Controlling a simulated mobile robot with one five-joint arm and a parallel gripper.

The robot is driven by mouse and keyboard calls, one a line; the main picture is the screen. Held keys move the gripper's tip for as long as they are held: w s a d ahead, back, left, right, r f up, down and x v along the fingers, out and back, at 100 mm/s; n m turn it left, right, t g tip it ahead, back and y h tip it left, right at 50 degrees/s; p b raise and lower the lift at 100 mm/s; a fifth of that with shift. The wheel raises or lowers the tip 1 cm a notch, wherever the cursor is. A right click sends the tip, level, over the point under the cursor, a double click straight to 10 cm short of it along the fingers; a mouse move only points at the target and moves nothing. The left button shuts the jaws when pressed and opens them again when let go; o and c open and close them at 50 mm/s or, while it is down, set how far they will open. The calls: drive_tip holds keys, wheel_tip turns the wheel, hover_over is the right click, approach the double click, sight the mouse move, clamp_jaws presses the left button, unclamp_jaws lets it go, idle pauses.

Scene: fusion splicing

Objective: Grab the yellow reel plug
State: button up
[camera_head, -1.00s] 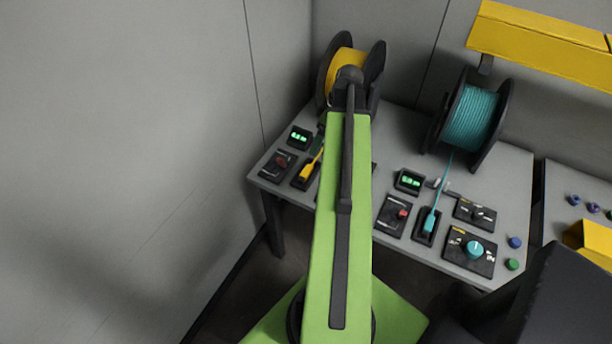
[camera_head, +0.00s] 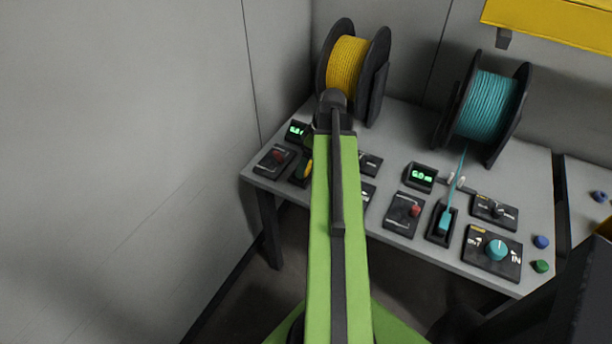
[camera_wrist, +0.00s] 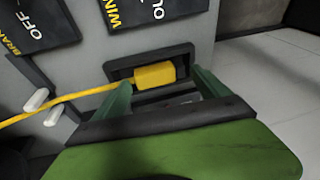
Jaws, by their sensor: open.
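The yellow reel plug (camera_wrist: 155,76) sits in a black recessed holder (camera_wrist: 180,55) in the wrist view, with its yellow cable (camera_wrist: 60,105) running off to the left. My gripper (camera_wrist: 163,80) is open, with one green finger on each side of the plug's near end. I cannot tell whether either finger touches it. In the head view only a bit of the yellow plug (camera_head: 307,169) shows beside my green arm, which hides most of it and my gripper. The yellow reel (camera_head: 346,66) stands behind on the table.
A teal reel (camera_head: 486,105) and its teal plug (camera_head: 445,222) are to the right on the grey table (camera_head: 400,135). Switch boxes and a dial (camera_head: 496,250) surround them. Two white pegs (camera_wrist: 36,99) flank the yellow cable. A wall (camera_head: 130,150) closes the left side.

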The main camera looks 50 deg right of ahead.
drive_tip(key=shift+x, duration=0.8)
drive_tip(key=shift+r, duration=0.2)
drive_tip(key=c, duration=1.2)
wheel_tip(320, 180, up, 5)
drive_tip(key=p, duration=0.4)
drive_tip(key=shift+f+p, duration=0.2)
drive_tip(key=shift+p, duration=0.1)
drive_tip(key=shift+c, duration=0.2)
drive_tip(key=s+d+r+p, duration=0.3)
drive_tip(key=s+r+p, duration=0.3)
drive_tip(key=s, duration=0.5)
drive_tip(key=shift+s+r, duration=0.2)
